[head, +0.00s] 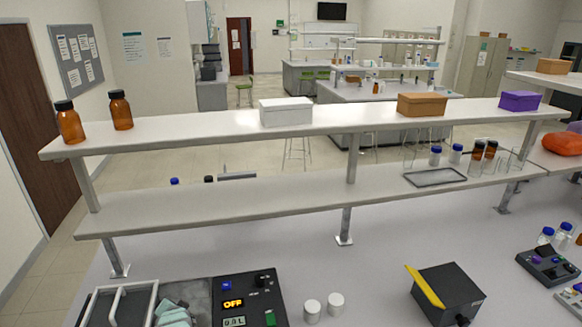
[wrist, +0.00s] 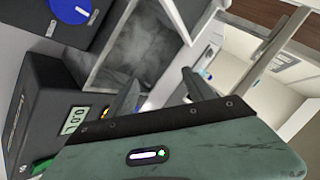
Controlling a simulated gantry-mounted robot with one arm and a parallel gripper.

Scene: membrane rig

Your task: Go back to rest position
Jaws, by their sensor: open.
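My gripper (wrist: 160,92) shows in the wrist view as a green-grey body with two dark fingers. The fingers stand apart with nothing between them. Beyond them is an open metal-rimmed basin (wrist: 140,48) with a mottled grey inside; the distance to it is hard to judge. A dark control box (wrist: 35,110) with a small display and a green switch is at the left. In the head view, the basin (head: 192,292) is at the bottom left, beside the dark control box (head: 262,286) reading OFF. Pale teal shapes over the basin may be part of my gripper; I cannot tell.
A two-level white shelf (head: 230,136) spans the bench, with amber bottles (head: 70,124) and a white box (head: 286,112) on top. Two white-capped jars (head: 312,312) and a black box (head: 447,296) with a yellow strip stand in front. Bench between is clear.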

